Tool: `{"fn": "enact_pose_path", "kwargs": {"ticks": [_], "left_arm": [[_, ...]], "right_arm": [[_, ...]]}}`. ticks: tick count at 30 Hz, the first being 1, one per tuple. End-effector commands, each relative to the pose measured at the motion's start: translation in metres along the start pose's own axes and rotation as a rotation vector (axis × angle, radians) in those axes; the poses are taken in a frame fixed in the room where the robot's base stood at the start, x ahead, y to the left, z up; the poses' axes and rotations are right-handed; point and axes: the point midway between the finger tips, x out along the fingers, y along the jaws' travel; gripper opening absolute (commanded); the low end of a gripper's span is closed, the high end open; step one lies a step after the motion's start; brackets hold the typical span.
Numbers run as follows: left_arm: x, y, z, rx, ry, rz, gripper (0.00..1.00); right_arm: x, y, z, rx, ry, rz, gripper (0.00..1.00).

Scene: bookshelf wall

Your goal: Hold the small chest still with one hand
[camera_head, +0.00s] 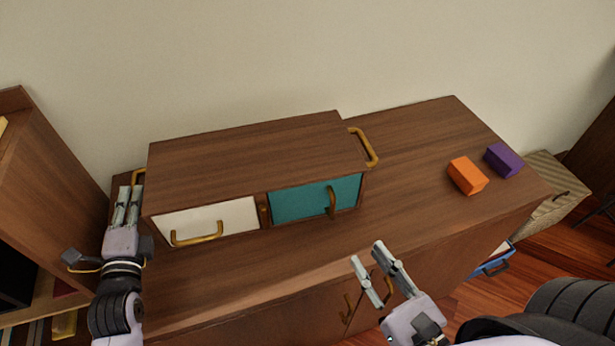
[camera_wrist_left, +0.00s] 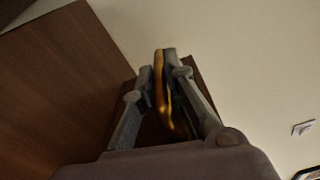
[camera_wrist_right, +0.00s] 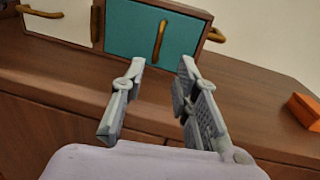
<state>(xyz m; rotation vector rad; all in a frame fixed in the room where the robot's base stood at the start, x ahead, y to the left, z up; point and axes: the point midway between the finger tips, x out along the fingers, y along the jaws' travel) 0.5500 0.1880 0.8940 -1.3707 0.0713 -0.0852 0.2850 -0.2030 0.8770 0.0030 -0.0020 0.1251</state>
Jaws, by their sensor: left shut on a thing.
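The small chest (camera_head: 255,160) is a brown wooden box on the cabinet top, with a white drawer front (camera_head: 208,222) and a teal front (camera_head: 315,199), each with a brass handle. A brass side handle (camera_head: 366,147) is on its right end. My left gripper (camera_head: 129,195) is at the chest's left end, shut on the brass left side handle (camera_wrist_left: 162,85), which sits between its fingers in the left wrist view. My right gripper (camera_head: 367,266) is open and empty in front of the chest, apart from it. The teal front also shows in the right wrist view (camera_wrist_right: 137,36).
An orange block (camera_head: 467,176) and a purple block (camera_head: 503,160) lie on the right of the cabinet top (camera_head: 420,135). A bookshelf (camera_head: 50,170) stands at the left. A woven box (camera_head: 550,190) and a blue container (camera_head: 493,264) are at the right, below the top.

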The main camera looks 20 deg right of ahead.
Motion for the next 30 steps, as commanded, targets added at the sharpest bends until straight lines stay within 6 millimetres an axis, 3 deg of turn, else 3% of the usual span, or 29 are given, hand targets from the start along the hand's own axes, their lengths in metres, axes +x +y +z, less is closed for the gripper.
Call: {"fn": "enact_pose_path", "kwargs": {"ticks": [1,8,21,30], "left_arm": [[-0.001,0.012,0.0,0.002,0.002,0.028,0.0],[-0.001,0.012,0.0,0.002,0.002,0.028,0.0],[-0.001,0.012,-0.001,0.002,0.002,0.028,0.0],[-0.001,0.012,-0.001,0.002,0.002,0.028,0.0]], "right_arm": [[0.001,0.001,0.0,0.001,0.0,-0.006,0.28],[0.018,0.0,0.0,-0.002,-0.003,-0.01,0.28],[0.084,0.0,0.0,0.002,-0.003,-0.01,0.28],[0.113,0.0,0.0,-0.001,-0.003,-0.006,0.28]]}}
